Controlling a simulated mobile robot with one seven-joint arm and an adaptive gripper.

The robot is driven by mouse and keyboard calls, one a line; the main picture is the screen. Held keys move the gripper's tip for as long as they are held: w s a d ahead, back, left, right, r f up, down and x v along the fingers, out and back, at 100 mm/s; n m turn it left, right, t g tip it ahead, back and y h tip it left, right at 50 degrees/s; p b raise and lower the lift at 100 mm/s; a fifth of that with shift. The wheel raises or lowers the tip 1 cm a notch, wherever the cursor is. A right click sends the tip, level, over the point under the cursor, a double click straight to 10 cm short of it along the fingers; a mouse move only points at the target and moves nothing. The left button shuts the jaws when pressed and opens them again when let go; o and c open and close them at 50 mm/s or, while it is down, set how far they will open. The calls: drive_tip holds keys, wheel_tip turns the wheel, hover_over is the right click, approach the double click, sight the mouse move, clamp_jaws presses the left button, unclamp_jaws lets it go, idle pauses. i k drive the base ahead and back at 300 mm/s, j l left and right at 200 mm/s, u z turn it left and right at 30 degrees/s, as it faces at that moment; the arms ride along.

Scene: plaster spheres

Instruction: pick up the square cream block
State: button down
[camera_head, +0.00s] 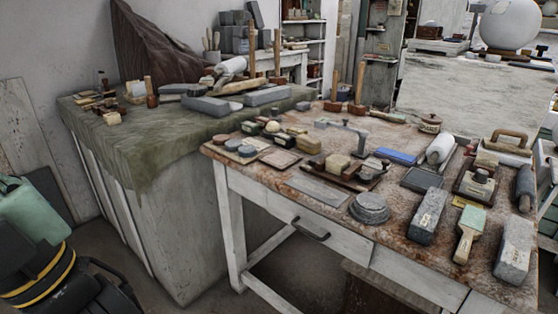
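A squarish cream-tan block (337,164) sits near the front edge of the stained worktable (310,188), among dark wooden pieces. Its top and a front side show; its lower part is partly hidden by the wooden pieces. A smaller pale block (112,118) lies at the left end of the cloth-covered table (150,150); its exact shape is too small to tell. My gripper is not in view.
A round grey stone (370,208), a grey block (428,215) and a green-and-wood brush (469,234) stand to the right on the worktable. Upright wooden handles (360,84) rise behind. The worktable is crowded; a drawer handle (310,230) sticks out in front.

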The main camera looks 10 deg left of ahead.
sight(336, 163)
drive_tip(key=i+j+z, duration=0.2)
drive_tip(key=j+z, duration=0.3)
drive_tip(key=j, duration=0.65)
drive_tip(key=j+z, duration=0.45)
drive_tip(key=j, duration=0.7)
drive_tip(key=i, duration=1)
